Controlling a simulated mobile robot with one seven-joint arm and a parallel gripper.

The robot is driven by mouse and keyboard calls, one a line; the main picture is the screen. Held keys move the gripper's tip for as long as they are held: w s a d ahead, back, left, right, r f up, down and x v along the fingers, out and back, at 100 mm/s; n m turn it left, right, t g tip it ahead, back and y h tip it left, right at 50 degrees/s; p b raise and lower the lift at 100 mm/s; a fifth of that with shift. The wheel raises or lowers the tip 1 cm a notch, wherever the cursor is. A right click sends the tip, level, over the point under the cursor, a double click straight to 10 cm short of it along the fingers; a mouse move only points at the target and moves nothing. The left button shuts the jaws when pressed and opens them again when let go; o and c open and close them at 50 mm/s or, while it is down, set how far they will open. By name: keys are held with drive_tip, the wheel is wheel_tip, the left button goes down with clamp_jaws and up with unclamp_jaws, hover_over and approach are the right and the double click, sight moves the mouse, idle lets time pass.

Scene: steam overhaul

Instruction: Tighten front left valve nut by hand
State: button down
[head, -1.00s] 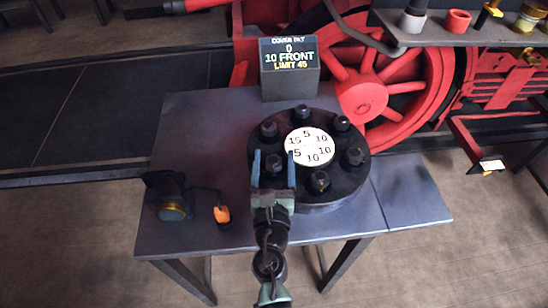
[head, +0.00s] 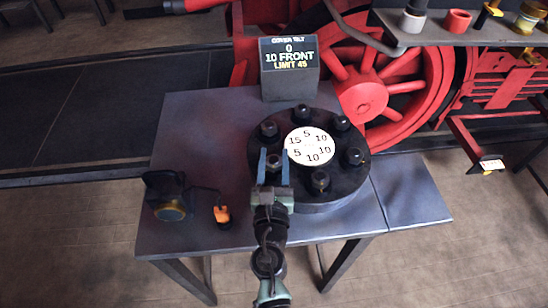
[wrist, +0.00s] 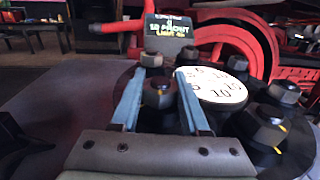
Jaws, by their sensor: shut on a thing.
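The round black valve cover (head: 335,192) lies on the grey table, with several dark nuts in a ring around a white number disc (head: 309,146). The front left nut (wrist: 158,91) stands between my gripper's blue fingers, seen clearly in the wrist view. My gripper (head: 274,166) reaches in from the table's front and is shut on this nut; in the head view the fingers partly hide it. The disc has a 5 nearest this nut. The front right nut (head: 320,180) and the back left nut (head: 268,128) stand clear of the fingers.
A dark display (head: 290,68) behind the cover reads "COVER TILT 0", "10 FRONT", "LIMIT 45". A black device with a brass ring (head: 170,210) and an orange piece (head: 222,214) lie on the table's left. A shelf (head: 470,32) with parts stands back right. The table's (head: 200,130) back left is clear.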

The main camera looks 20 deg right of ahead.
drive_tip(key=shift+m+h, duration=0.3)
drive_tip(key=shift+h, duration=0.1)
drive_tip(key=shift+m+g+h, duration=0.9)
drive_tip(key=shift+h, duration=0.3)
drive_tip(key=m+g+h, duration=0.2)
drive_tip(key=g+h, duration=0.1)
drive_tip(key=shift+m, duration=0.4)
drive_tip(key=m+g+h+b, duration=0.2)
drive_tip(key=m+g, duration=0.1)
drive_tip(key=g, duration=0.1)
drive_tip(key=shift+f+h, duration=0.15)
drive_tip(key=shift+h, duration=0.25)
drive_tip(key=shift+s+d+m+g+h+b, duration=0.15)
drive_tip(key=shift+m+g+h+b, duration=0.35)
drive_tip(key=shift+m+g+b, duration=0.85)
drive_tip(key=shift+g, duration=0.45)
drive_tip(key=shift+c, duration=2)
unclamp_jaws()
